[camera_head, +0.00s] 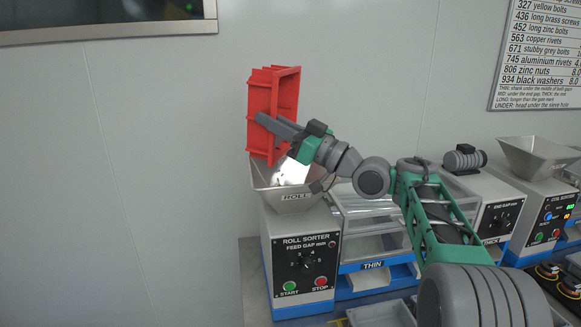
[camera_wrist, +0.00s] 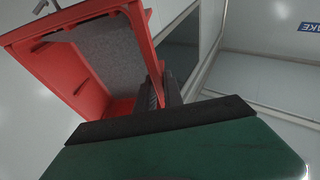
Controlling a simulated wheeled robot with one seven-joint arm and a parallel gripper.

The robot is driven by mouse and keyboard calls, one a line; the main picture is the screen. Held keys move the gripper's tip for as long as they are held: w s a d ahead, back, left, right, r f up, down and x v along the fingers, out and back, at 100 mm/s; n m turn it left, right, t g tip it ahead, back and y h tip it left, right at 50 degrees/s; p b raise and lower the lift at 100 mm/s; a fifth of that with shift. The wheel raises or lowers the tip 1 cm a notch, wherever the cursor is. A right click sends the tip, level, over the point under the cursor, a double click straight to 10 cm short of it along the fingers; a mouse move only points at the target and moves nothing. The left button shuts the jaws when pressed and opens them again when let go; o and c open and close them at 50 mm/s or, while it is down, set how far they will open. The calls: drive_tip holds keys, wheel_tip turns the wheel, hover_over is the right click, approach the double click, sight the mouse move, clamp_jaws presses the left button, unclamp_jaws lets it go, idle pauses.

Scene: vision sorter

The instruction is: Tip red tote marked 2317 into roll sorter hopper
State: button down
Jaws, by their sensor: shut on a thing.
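The red tote (camera_head: 262,95) is tilted steeply on end above the roll sorter hopper (camera_head: 265,178). My gripper (camera_head: 268,122) is shut on the tote's wall. In the wrist view the red tote (camera_wrist: 110,100) shows its open side with a grey inner surface, and a small metallic piece sits at its upper edge. The fingers of my gripper (camera_wrist: 158,95) meet the tote's wall there. The number on the tote cannot be read. The hopper is labelled ROLL and has a bright shine inside; its contents cannot be made out.
The roll sorter panel (camera_head: 305,265) has a dial, a green START and a red STOP button. Clear trays (camera_head: 365,205) and a bin labelled THIN stand to its right. Another hopper (camera_head: 535,155) is further right.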

drive_tip(key=shift+b, duration=0.35)
drive_tip(key=shift+d+b, duration=0.25)
drive_tip(key=shift+b, duration=0.2)
drive_tip(key=shift+s, duration=0.1)
